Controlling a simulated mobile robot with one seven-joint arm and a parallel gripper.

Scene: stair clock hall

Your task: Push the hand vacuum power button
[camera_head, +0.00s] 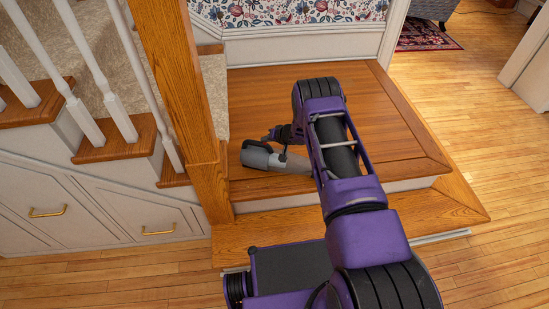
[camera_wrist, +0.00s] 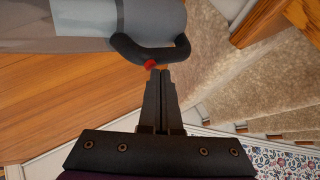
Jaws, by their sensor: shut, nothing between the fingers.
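The grey hand vacuum (camera_head: 276,159) lies on the wooden landing, left of my arm in the head view. In the wrist view its grey body (camera_wrist: 90,20) fills the upper left, with a dark loop handle (camera_wrist: 152,50). A red power button (camera_wrist: 150,64) shows on the handle's near side. My gripper (camera_wrist: 159,72) is shut and empty. Its fingertips are just below and right of the red button; I cannot tell whether they touch it. In the head view my gripper (camera_head: 268,137) is small beside the vacuum's far side.
A wooden newel post (camera_head: 183,80) and white balusters (camera_head: 88,60) stand left of the landing. Carpeted stairs (camera_wrist: 250,90) lie close on the right in the wrist view. The landing (camera_head: 385,130) is bare to the right, with a step edge below.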

